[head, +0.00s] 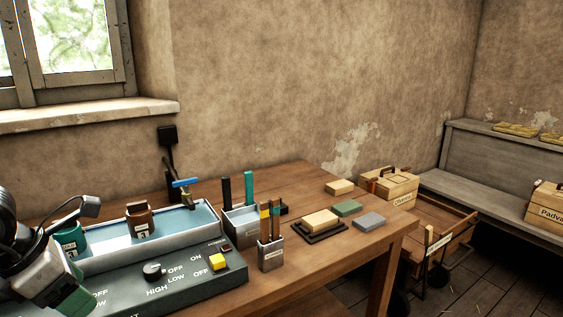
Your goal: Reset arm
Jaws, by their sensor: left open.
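My left gripper (62,290) is at the lower left edge of the head view, partly cut off by the frame. It hangs over the left end of a grey control box (180,284) that has a black knob and a yellow switch. Its jaws are open and I see nothing held in them. My right gripper is out of view. No handwheel press shows in this view.
A water tray (102,262) with a brown cup (139,219), a green cup (70,240) and a blue-handled tap (185,182) lies behind the box. Tool holders (270,255) and several blocks (346,208) stand rightward. The table's (345,262) front right is clear.

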